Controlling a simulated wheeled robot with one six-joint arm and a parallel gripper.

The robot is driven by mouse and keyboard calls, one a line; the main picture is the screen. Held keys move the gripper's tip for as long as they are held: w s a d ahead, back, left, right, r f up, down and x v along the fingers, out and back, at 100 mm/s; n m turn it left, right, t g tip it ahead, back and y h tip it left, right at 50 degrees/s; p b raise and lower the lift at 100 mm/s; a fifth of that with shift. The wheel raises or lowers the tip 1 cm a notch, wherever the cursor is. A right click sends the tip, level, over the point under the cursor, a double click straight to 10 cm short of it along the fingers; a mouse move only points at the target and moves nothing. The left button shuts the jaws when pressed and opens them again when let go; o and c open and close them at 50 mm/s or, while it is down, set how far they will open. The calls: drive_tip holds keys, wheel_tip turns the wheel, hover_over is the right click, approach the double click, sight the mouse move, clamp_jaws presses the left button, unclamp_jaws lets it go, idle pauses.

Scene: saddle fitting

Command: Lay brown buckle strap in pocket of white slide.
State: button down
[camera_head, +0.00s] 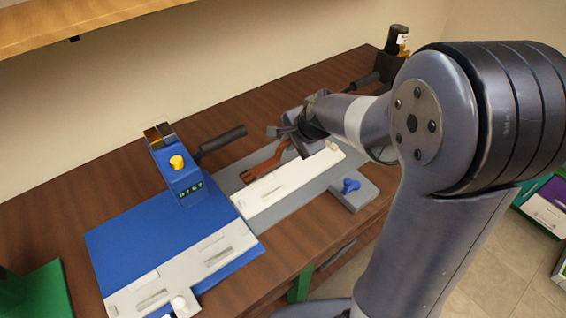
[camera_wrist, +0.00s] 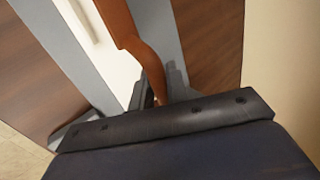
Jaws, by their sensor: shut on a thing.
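The brown buckle strap (camera_head: 264,165) is held at one end by my gripper (camera_head: 283,132), above the far side of the white slide (camera_head: 284,193). In the wrist view the strap (camera_wrist: 122,24) runs up from between the fingers (camera_wrist: 160,88), which are shut on it. The white slide (camera_wrist: 117,62) shows beside and beneath the strap there. The strap looks tilted, and I cannot tell whether its far end touches the slide. A slot-like mark (camera_head: 271,194) shows on the slide; the strap's lower end lies near its far edge.
A blue press (camera_head: 178,180) with a yellow button and dark handle (camera_head: 222,139) stands left of the slide on a blue base (camera_head: 125,240). A grey block with a blue knob (camera_head: 351,187) is at right.

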wheel_tip(320, 180, down, 9)
drive_tip(key=shift+r+b, duration=0.1)
drive_tip(key=shift+b, duration=1.05)
drive_tip(key=shift+f, duration=0.25)
drive_tip(key=c, duration=1.4)
unclamp_jaws()
drive_tip(key=shift+r, duration=0.1)
drive_tip(key=shift+r, duration=0.1)
drive_tip(key=shift+s+d+r, duration=0.1)
drive_tip(key=shift+r, duration=0.15)
drive_tip(key=p+v, duration=0.1)
drive_tip(key=v, duration=1)
drive_tip(key=shift+s+r+p, duration=0.15)
drive_tip(key=shift+r+p, duration=0.1)
drive_tip(key=shift+p, duration=0.1)
